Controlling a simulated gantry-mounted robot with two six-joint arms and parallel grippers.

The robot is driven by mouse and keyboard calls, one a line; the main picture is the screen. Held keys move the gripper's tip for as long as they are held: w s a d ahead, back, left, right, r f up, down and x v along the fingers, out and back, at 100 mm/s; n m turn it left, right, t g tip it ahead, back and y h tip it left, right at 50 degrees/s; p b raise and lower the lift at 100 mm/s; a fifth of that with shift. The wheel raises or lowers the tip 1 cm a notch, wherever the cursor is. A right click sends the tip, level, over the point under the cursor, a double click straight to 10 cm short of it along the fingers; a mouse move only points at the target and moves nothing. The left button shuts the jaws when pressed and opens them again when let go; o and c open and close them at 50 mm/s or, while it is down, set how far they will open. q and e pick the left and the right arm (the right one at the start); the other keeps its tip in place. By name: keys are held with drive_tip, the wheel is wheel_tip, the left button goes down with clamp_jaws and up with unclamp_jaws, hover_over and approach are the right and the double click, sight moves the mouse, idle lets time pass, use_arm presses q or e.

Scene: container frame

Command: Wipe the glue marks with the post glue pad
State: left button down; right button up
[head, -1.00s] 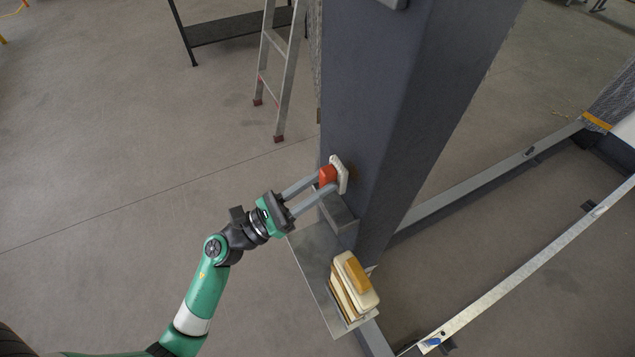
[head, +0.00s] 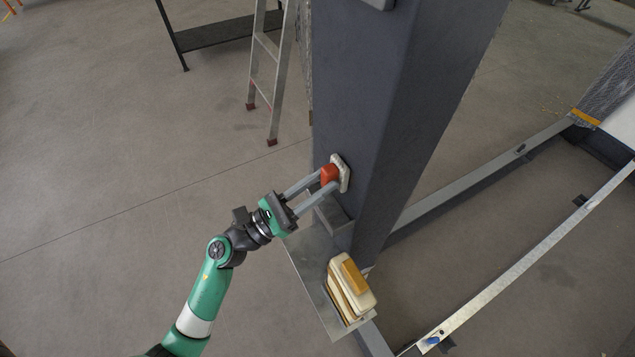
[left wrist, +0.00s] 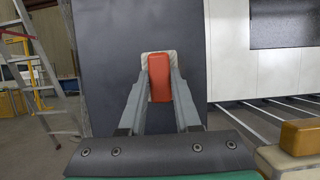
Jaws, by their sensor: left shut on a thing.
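My left gripper (head: 318,186) is shut on the red handle of a pad with a white face, the post glue pad (head: 343,173). In the head view the pad's white face is against the dark grey post (head: 358,95), or very close to it. In the left wrist view the pad (left wrist: 159,77) stands upright between the two fingers of the gripper (left wrist: 160,88), with the post (left wrist: 108,60) right behind it. I cannot make out any glue marks; the pad and fingers may hide them. My right gripper is not in view.
A metal shelf plate (head: 308,262) juts out below the pad at the post's foot. On it lies a cream block with a yellow-orange handle (head: 355,277). A stepladder (head: 270,75) stands behind at the left. Metal rails (head: 530,262) run along the right. The floor at left is clear.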

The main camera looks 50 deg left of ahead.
use_arm(q)
drive_tip(key=shift+s+d, duration=0.25)
drive_tip(key=shift+d, duration=0.75)
drive_tip(key=shift+s+d, duration=0.25)
drive_tip(key=shift+d, duration=0.7)
drive_tip(key=shift+w, duration=0.1)
drive_tip(key=shift+w+a, duration=0.25)
drive_tip(key=shift+a, duration=0.75)
drive_tip(key=shift+w+a, duration=0.25)
drive_tip(key=shift+a, duration=0.7)
drive_tip(key=shift+s, duration=0.1)
drive_tip(key=s, duration=0.2)
drive_tip(key=s+a, duration=0.1)
drive_tip(key=s, duration=0.2)
drive_tip(key=shift+s+a+p, duration=0.2)
drive_tip(key=shift+s+p, duration=0.1)
drive_tip(key=shift+s, duration=0.05)
